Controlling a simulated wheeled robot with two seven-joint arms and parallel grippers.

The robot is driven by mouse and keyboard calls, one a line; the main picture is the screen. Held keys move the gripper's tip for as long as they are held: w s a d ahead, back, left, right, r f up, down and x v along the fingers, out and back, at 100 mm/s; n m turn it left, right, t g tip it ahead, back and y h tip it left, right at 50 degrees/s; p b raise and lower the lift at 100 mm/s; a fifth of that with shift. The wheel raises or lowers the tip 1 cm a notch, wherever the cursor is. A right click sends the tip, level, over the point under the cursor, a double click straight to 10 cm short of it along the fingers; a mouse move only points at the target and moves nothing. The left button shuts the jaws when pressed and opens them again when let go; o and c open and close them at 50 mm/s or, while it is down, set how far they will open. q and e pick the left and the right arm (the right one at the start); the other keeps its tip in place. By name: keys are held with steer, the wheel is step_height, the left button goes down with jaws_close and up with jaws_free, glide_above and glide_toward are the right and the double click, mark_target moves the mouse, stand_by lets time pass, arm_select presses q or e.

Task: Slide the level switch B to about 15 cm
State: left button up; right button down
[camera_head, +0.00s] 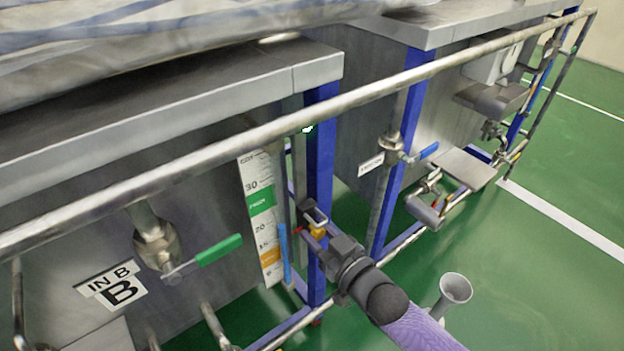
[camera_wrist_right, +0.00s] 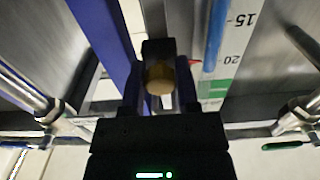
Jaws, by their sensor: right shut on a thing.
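The level switch B (camera_head: 318,233) shows as a small yellow-orange block with a red pointer on its left, beside the blue post of the left tank. My right gripper (camera_head: 315,222) is shut on it. In the right wrist view the yellow knob of the switch (camera_wrist_right: 160,78) sits between the two dark fingers. The level scale (camera_head: 261,215) stands left of the switch, with a green band above and an orange band low down. In the right wrist view the red pointer is close to the scale's 20 mark (camera_wrist_right: 232,60). My left gripper is not in view.
A blue strip (camera_head: 283,252) lies along the scale's lower part. A long metal rail (camera_head: 400,80) crosses above. A green-handled valve (camera_head: 218,250) is on the left tank, beside an IN B sign (camera_head: 112,284).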

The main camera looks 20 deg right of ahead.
steer(key=shift+f+b, duration=0.3)
steer(key=shift+f, duration=0.25)
steer(key=shift+f+b, duration=0.6)
steer(key=shift+f, duration=0.15)
steer(key=c, duration=0.7)
jaws_free()
steer(key=o, duration=0.4)
steer(key=shift+c, duration=0.2)
arm_select(q)
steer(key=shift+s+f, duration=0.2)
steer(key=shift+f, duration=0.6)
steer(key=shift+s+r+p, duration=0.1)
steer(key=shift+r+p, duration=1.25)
steer(key=shift+p, duration=0.1)
arm_select(e)
steer(key=shift+v, duration=3)
